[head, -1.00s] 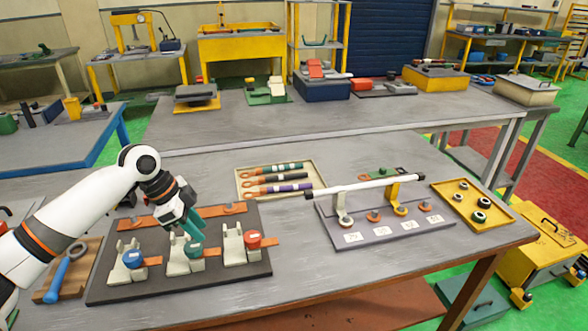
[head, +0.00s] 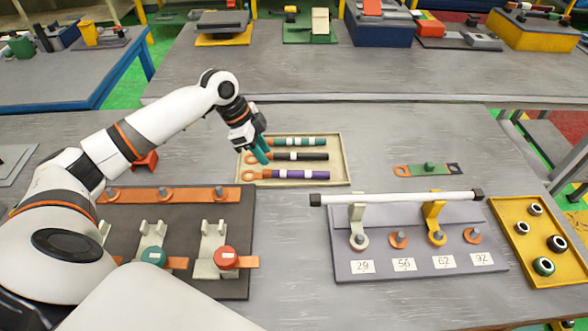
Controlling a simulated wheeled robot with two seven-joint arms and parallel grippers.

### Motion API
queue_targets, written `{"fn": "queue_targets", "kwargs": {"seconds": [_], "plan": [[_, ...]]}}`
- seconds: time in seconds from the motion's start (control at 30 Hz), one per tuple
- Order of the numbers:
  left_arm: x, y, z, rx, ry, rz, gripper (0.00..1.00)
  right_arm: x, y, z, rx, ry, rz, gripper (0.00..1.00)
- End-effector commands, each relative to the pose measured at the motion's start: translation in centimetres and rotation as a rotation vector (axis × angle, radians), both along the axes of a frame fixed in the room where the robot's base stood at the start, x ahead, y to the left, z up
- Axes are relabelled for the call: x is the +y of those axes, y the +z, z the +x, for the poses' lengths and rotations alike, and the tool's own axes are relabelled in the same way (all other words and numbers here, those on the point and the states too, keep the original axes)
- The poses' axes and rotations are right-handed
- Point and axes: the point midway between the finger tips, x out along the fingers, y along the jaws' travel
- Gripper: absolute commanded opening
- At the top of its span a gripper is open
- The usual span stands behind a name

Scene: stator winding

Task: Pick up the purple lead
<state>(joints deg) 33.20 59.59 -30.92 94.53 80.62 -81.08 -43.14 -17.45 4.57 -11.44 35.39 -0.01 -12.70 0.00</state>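The purple lead (head: 302,174) lies in the shallow cream tray (head: 342,165), nearest the front, with white bands and a copper ring lug at its left end. A black lead (head: 300,157) and a green lead (head: 298,142) lie behind it in the same tray. My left gripper (head: 261,153) points down over the tray's left side, near the lug ends. Its teal fingertips look slightly apart with nothing between them. It covers part of the left ends of the green and black leads. My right gripper is not in view.
A dark fixture board (head: 190,210) with green and red terminals lies front left, partly behind my arm. A grey numbered terminal board (head: 420,270) with a white bar above it stands to the right. A yellow tray (head: 511,228) holds rings. A green-and-copper link (head: 428,169) lies behind the board.

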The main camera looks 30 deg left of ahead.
Motion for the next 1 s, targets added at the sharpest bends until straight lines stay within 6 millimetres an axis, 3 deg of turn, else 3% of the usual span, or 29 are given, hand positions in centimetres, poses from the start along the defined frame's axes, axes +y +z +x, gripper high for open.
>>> {"fn": "queue_targets", "kwargs": {"seconds": [0.6,0.87,1.0], "plan": [[-2.3,-6.3,1.2,0.000,0.000,-0.001,0.30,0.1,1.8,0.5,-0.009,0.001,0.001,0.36],[-2.3,-6.7,1.3,0.000,0.000,0.001,0.30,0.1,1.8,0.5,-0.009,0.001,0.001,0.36],[-2.3,-6.6,1.3,0.000,0.000,0.001,0.08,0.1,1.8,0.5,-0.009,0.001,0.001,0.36]]}}
